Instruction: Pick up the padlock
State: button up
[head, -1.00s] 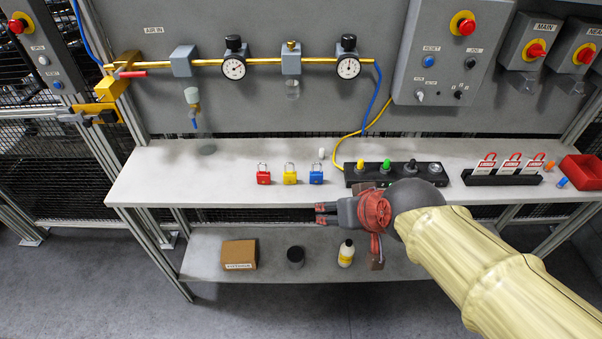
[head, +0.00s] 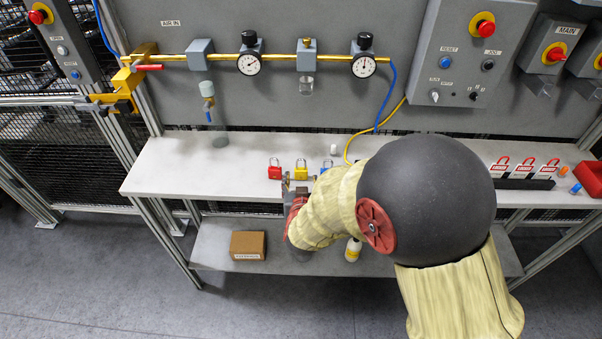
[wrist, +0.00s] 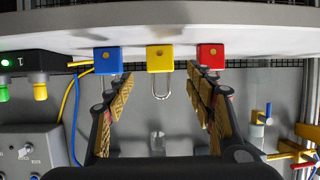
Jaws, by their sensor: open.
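Three padlocks stand in a row near the front edge of the workbench (head: 165,170): a red padlock (head: 275,172), a yellow padlock (head: 301,173) and a blue padlock (head: 327,165), the last partly hidden by my arm. The wrist view looks inverted and shows the blue (wrist: 108,60), yellow (wrist: 160,58) and red (wrist: 210,55) padlocks from left to right. My gripper (wrist: 160,84) is open and empty. Its fingers point at the row, with the yellow padlock and its metal shackle seen between them. In the head view my gripper (head: 298,184) is just in front of the yellow padlock.
A lower shelf (head: 215,245) holds a cardboard box (head: 248,245) and a bottle (head: 353,249). A rack of lockout tags (head: 522,182) and a red bin (head: 590,178) are at the right. The bench left of the red padlock is mostly clear.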

aim_at(301, 172)
jog(key=b+x, duration=0.2)
jog(key=x, duration=0.4)
jog(key=shift+s, duration=0.1)
jog(key=c, duration=0.3)
jog(key=c, duration=1)
